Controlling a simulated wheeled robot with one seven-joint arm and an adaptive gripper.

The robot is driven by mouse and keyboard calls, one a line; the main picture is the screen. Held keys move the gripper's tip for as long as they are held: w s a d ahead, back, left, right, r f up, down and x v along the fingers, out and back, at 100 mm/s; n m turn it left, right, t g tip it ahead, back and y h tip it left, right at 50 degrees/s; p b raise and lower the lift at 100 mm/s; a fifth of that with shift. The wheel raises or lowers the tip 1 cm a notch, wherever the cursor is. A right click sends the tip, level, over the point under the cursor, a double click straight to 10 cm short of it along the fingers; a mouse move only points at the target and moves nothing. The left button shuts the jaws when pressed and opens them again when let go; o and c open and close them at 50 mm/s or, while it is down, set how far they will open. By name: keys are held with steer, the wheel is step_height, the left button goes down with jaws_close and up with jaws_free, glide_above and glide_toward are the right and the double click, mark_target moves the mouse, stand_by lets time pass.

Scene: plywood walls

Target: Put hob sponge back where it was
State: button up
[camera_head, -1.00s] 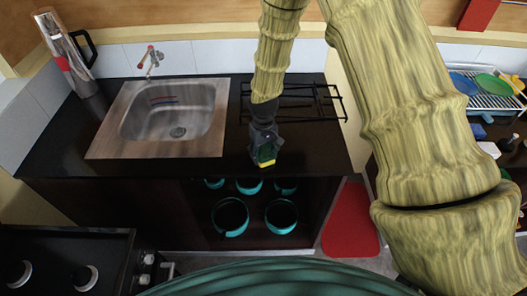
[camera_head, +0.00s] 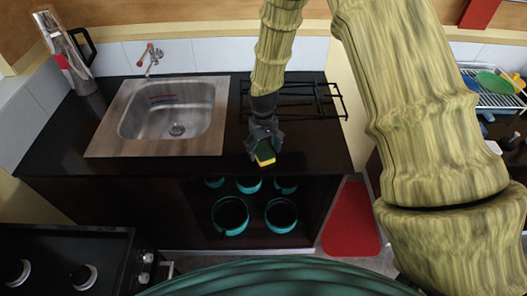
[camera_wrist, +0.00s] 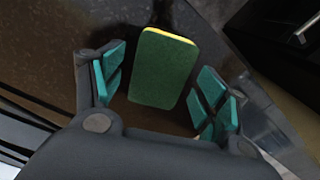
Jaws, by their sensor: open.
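The hob sponge, green with a yellow layer, shows at my gripper (camera_head: 265,143) near the front edge of the black counter. In the wrist view the sponge (camera_wrist: 163,70) lies between the two open fingers of my gripper (camera_wrist: 160,92), with a gap on each side. Its green face is toward the wrist camera and its yellow layer shows along the top edge. In the head view the sponge (camera_head: 265,157) is partly covered by the fingers. I cannot tell whether it rests flat on the counter.
A black wire rack (camera_head: 310,98) stands on the counter (camera_head: 120,172) behind my gripper. A steel sink (camera_head: 172,118) is to the left, with a tap (camera_head: 150,57) behind it. Teal-rimmed pots (camera_head: 230,232) stand below the counter. A black hob (camera_head: 75,255) is at the front left.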

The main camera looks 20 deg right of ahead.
mark_target(263, 151)
step_height(263, 151, up, 10)
steer(key=b, duration=0.3)
steer(key=shift+r+b, duration=0.25)
steer(key=shift+b, duration=0.15)
